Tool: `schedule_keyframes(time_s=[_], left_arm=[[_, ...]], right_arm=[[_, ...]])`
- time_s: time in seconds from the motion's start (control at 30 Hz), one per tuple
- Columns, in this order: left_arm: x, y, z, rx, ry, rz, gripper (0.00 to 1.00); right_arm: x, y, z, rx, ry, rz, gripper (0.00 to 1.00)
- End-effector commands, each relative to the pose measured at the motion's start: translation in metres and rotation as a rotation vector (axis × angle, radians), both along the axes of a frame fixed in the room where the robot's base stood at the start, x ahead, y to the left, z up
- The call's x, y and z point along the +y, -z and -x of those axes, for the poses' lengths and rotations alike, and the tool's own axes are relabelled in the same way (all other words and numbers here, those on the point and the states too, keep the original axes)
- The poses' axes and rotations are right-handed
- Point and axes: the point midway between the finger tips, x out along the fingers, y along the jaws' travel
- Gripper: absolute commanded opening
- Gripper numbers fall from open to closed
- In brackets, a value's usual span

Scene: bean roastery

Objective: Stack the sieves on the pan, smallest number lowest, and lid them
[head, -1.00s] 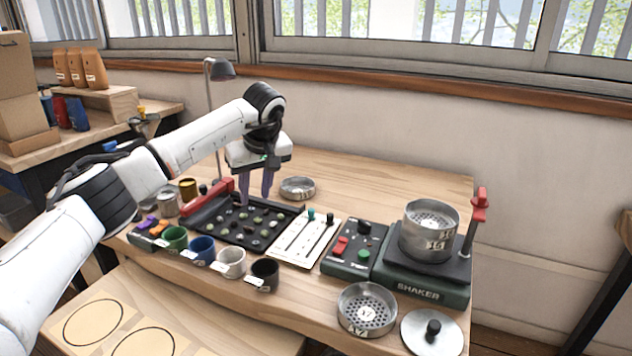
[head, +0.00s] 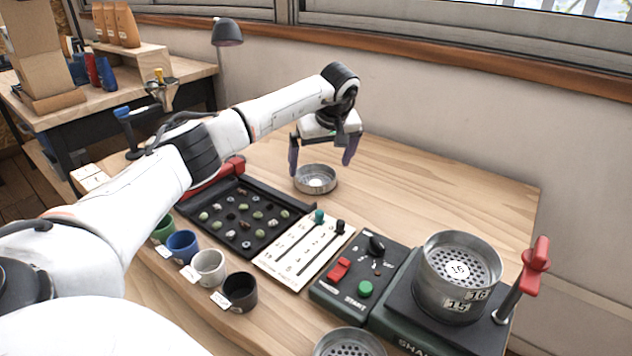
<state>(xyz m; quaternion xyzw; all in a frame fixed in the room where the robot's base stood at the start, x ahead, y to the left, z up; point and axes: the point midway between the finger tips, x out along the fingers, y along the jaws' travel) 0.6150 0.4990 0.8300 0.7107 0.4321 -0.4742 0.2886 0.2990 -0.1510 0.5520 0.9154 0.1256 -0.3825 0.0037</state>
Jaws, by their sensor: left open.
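A round metal sieve stack (head: 458,272) stands on the shaker (head: 399,332) at the right. Its labels read 16 above and 15 below, and the perforated top is open. Another perforated sieve (head: 350,344) is cut off by the bottom edge. A shallow round metal dish (head: 316,181) with a pale round mark inside lies at the back of the table; I cannot read any number on it. My left gripper (head: 321,165) is open and points down over this dish, its fingers spread across it. The lid is out of view now. My right gripper is not in view.
A black tray of beans (head: 242,216), a white slider panel (head: 303,250) and a control box (head: 357,281) fill the middle. Several cups, including a black cup (head: 240,291), line the front. A red-handled lever (head: 535,265) rises beside the stack. The table's back right is clear.

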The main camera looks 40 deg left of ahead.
Motion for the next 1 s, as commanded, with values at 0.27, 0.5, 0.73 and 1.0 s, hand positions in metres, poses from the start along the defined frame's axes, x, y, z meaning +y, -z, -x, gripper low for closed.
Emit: schedule_keyframes(time_s=[0.27,0.5,0.73,1.0], left_arm=[[0.017,0.038,-0.005,0.003,-0.002,0.001,1.00],[0.020,0.043,-0.006,0.000,0.000,0.001,1.00],[0.020,0.043,-0.006,0.001,0.000,0.000,0.76],[0.020,0.042,-0.006,0.000,0.000,0.000,0.60]], right_arm=[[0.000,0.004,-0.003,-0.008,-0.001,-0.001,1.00],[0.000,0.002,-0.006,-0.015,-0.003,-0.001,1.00],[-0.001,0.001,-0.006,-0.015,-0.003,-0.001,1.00],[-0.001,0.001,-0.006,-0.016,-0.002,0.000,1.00]])
